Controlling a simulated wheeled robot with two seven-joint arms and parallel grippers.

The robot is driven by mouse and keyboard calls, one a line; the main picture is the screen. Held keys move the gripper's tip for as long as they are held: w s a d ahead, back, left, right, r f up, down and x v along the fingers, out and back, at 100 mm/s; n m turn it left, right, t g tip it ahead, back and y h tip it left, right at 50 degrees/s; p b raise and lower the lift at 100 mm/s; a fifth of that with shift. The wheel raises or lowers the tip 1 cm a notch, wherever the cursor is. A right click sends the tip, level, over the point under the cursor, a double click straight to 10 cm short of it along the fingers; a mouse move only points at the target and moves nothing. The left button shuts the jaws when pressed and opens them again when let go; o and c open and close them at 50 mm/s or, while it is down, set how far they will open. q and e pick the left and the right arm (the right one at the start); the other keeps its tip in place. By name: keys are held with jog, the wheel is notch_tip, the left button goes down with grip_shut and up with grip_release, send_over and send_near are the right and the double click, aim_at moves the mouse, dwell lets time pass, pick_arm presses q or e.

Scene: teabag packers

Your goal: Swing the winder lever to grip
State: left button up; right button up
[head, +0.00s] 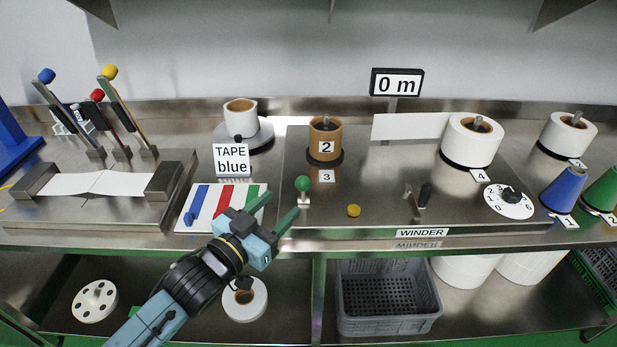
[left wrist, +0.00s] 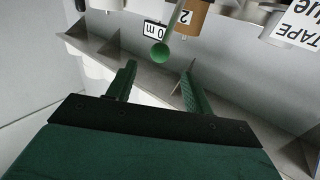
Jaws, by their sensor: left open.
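The winder (head: 412,232) is a steel deck on the bench, with its label on the front edge. A lever with a green ball knob (head: 303,184) stands at the winder's front left; the green knob also shows in the left wrist view (left wrist: 160,53), beyond the fingertips and between their lines. A short black lever (head: 424,195) stands further right on the deck. My left gripper (head: 282,205) is open and empty, just short of the green knob and apart from it. Its two green fingers (left wrist: 158,75) are spread in the left wrist view. My right gripper is not in view.
A brown core marked 2 (head: 326,139) and a white roll (head: 471,140) stand on the winder. A yellow button (head: 354,211) and a dial (head: 509,200) are near its front. The "TAPE blue" sign (head: 231,159) and a striped colour board (head: 222,204) are left. The display (head: 397,82) reads 0 m.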

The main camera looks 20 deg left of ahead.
pick_arm(q)
jog(key=x, duration=1.1)
grip_shut()
